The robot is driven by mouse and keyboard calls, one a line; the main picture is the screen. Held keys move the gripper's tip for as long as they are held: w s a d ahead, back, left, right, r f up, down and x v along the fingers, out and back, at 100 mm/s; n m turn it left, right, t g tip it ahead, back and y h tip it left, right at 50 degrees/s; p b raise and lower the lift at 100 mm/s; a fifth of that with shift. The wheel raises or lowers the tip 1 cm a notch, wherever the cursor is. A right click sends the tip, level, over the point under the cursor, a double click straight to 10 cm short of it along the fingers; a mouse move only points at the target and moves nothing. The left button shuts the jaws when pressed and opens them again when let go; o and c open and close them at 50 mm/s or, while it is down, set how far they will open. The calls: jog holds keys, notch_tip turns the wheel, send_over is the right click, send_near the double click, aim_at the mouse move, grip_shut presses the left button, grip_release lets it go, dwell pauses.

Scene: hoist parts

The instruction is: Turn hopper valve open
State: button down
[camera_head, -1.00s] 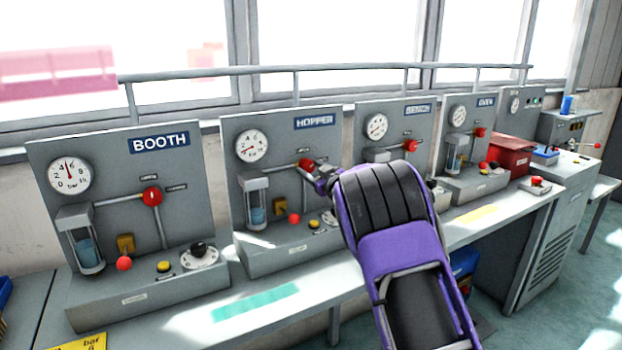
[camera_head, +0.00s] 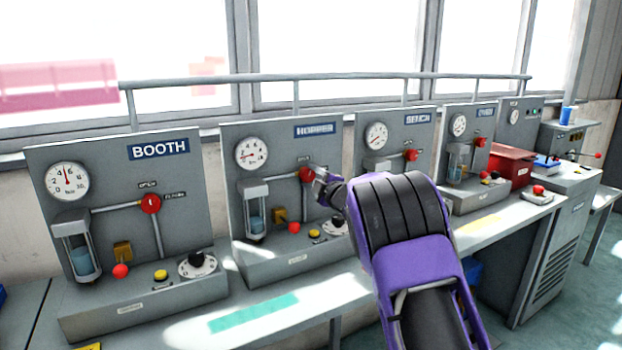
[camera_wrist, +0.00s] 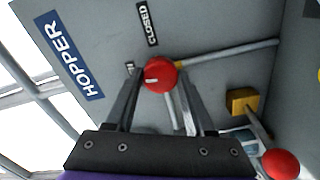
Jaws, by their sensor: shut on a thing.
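The hopper valve is a round red knob (camera_head: 306,174) on the grey panel under the HOPPER sign (camera_head: 315,130). In the wrist view the knob (camera_wrist: 160,75) has a white mark that lies about sideways in the picture. My gripper (camera_wrist: 162,85) is shut on the knob, one finger on each side of it. A CLOSED label (camera_wrist: 147,24) shows beyond the knob; a second label beside it is mostly hidden by a finger. In the head view my gripper (camera_head: 318,182) reaches the knob from the right, and my arm hides part of the panel.
The BOOTH panel (camera_head: 110,180) with its own red knob stands to the left, and the BENCH panel (camera_head: 390,140) to the right. A red-ended lever (camera_wrist: 280,164) juts out near my gripper. A rail (camera_head: 330,76) runs above the panels.

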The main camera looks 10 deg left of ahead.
jog(key=shift+n, duration=0.8)
jog(key=shift+c, duration=1.3)
grip_release()
jog(key=v, duration=1.7)
jog(key=shift+d, duration=0.2)
jog(key=shift+s, duration=0.15)
